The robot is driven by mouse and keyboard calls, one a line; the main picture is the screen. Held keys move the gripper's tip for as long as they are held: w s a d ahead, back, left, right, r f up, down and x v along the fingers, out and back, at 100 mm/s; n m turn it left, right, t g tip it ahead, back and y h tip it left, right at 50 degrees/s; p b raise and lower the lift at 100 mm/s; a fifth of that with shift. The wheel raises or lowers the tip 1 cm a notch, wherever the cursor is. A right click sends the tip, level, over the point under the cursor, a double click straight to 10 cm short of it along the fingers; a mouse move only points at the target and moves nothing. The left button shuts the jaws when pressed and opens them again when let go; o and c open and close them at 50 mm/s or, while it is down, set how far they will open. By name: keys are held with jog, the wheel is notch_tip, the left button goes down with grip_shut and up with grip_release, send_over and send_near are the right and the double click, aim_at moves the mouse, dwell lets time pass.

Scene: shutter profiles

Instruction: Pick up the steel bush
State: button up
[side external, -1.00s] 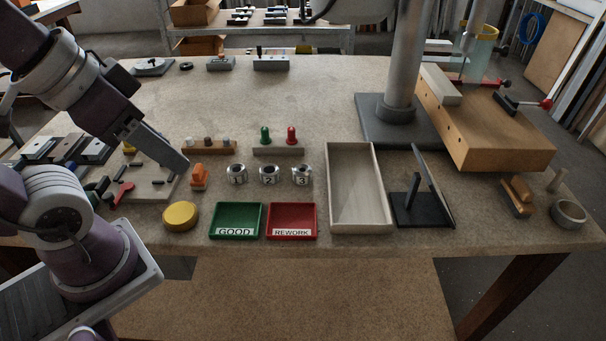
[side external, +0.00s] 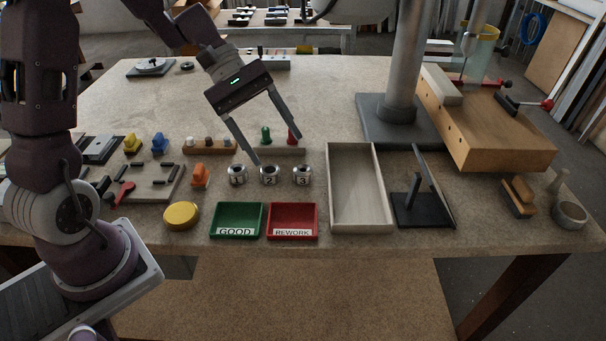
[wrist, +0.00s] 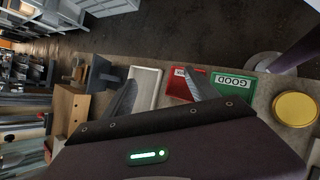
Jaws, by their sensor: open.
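My gripper (side external: 278,150) is open and empty, its fingers pointing down over the green and red knobbed plugs and the numbered metal rings. In the wrist view my gripper (wrist: 160,82) also shows spread fingers with nothing between them. A wooden rack (side external: 208,150) left of my gripper holds three small bush-like pieces in brownish, pale and grey tones. The greyish right piece (side external: 226,142) may be the steel bush, but I cannot tell for sure. Three hollow metal rings marked 1 (side external: 237,174), 2 (side external: 269,175) and 3 (side external: 302,175) stand in a row in front.
The green GOOD tray (side external: 236,219) and red REWORK tray (side external: 292,220) lie near the front edge, beside a yellow disc (side external: 181,216). A pale open box (side external: 361,225), black stand (side external: 420,207) and grey column (side external: 400,70) stand to the right.

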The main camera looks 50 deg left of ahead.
jog(key=w+a+f+n+t+h, duration=0.3)
jog(key=w+a+f+n, duration=0.35)
jog(key=f, duration=0.25)
jog(key=n+t, duration=0.3)
jog(key=n, duration=0.2)
send_near(306, 171)
jog(key=shift+w+d+f, duration=0.1)
jog(key=shift+d+f, duration=0.2)
jog(key=shift+f, duration=0.15)
jog(key=x, duration=0.6)
jog(key=shift+w+d, duration=0.25)
jog(key=shift+w, duration=0.15)
grip_shut()
